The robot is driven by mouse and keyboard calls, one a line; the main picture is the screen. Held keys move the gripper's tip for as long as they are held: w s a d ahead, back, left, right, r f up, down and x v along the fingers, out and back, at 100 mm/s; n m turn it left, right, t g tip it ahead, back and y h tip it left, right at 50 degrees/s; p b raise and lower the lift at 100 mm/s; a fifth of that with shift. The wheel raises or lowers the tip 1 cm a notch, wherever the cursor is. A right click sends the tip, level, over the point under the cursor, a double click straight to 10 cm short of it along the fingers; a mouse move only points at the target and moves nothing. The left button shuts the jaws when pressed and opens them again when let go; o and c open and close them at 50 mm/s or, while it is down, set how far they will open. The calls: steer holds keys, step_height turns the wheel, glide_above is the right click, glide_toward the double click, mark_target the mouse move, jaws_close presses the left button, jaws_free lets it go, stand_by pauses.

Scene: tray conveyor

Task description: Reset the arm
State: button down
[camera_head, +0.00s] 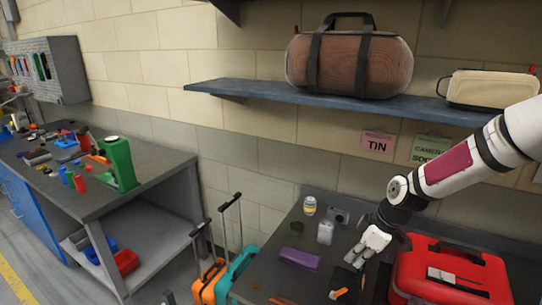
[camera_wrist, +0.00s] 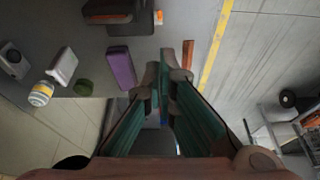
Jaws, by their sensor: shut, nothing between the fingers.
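My arm reaches in from the right in the head view. My gripper (camera_head: 358,256) hangs over the dark table (camera_head: 262,280), just left of a red case (camera_head: 450,268). In the wrist view my gripper (camera_wrist: 170,72) has its fingertips close together, with nothing held between them. It is apart from the purple box (camera_wrist: 121,66), which lies on the table to its left; that box also shows in the head view (camera_head: 298,258).
A yellow-banded jar (camera_head: 310,206), a pale bottle (camera_head: 325,232) and a grey device (camera_head: 338,215) stand behind on the table. A blue shelf (camera_head: 240,88) above bears a brown bag (camera_head: 350,62) and a cream case (camera_head: 490,88). Suitcases (camera_head: 240,264) stand left of the table.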

steer(key=s+a+r+m+t+h, duration=0.1)
steer(key=s+a+r+m, duration=0.2)
steer(key=s+r, duration=0.5)
steer(key=s+a+r+m+t+h, duration=0.1)
steer(key=s+a+r+m, duration=0.2)
steer(key=s+r, duration=0.5)
steer(key=s+a+r+m+t+h, duration=0.1)
steer(key=s+a+r+m, duration=0.1)
steer(key=s+r+m, duration=0.3)
steer(key=a+v, duration=0.1)
steer(key=v, duration=0.5)
steer(key=shift+s+r, duration=0.3)
steer(key=shift+s, duration=0.05)
steer(key=shift+d, duration=0.1)
